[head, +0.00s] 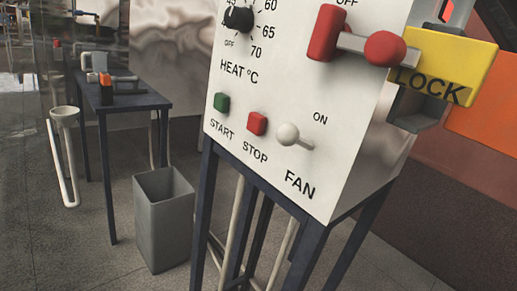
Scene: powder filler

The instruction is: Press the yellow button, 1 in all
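No yellow button shows in the head view. A white control panel (290,80) on dark blue legs fills the upper middle and right. It bears a green START button (222,103), a red STOP button (257,124) and a pale FAN toggle (288,134). The only large yellow thing is a plate marked LOCK (450,65) at the panel's right side. A red-ended lever (362,43) sticks out near it. Neither of my grippers is in view.
A black heat knob (239,18) is at the panel's top left. A grey open bin (164,220) stands on the floor to the left. Behind it is a dark blue table (140,101) with small equipment. Bare floor lies at the lower left and lower right.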

